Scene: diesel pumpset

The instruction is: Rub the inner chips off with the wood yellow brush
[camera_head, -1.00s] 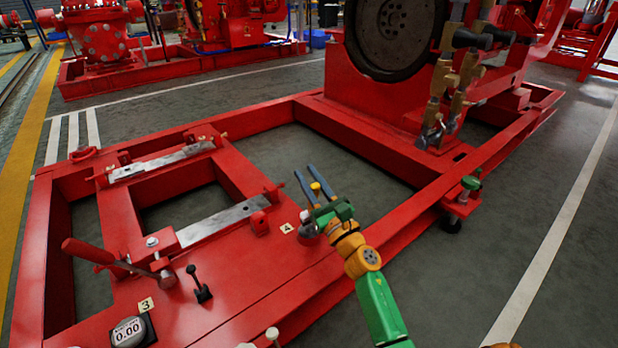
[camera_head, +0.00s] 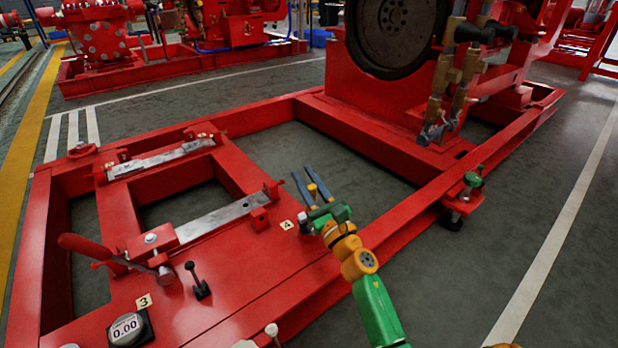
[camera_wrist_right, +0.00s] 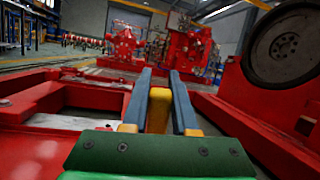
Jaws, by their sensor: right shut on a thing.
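My right gripper (camera_head: 303,172) is over the opening of the red base frame, just beyond its middle deck. Its two blue fingers are shut on a yellow piece, taken as the brush (camera_head: 313,190). In the right wrist view the yellow piece (camera_wrist_right: 158,108) sits between the fingers (camera_wrist_right: 160,76); no bristles show. To the left, a bare grey metal strip (camera_head: 222,217) lies on the near crossbeam and a second strip (camera_head: 160,159) lies farther away. Chips are too small to tell on either strip. My left gripper is out of view.
A red lever (camera_head: 87,246), a small black lever (camera_head: 198,282) and a dial reading 0.00 (camera_head: 127,328) stand on the near deck. A large flywheel (camera_head: 398,35) and brass valves (camera_head: 455,85) stand at the back right. The grey floor shows through the frame's openings.

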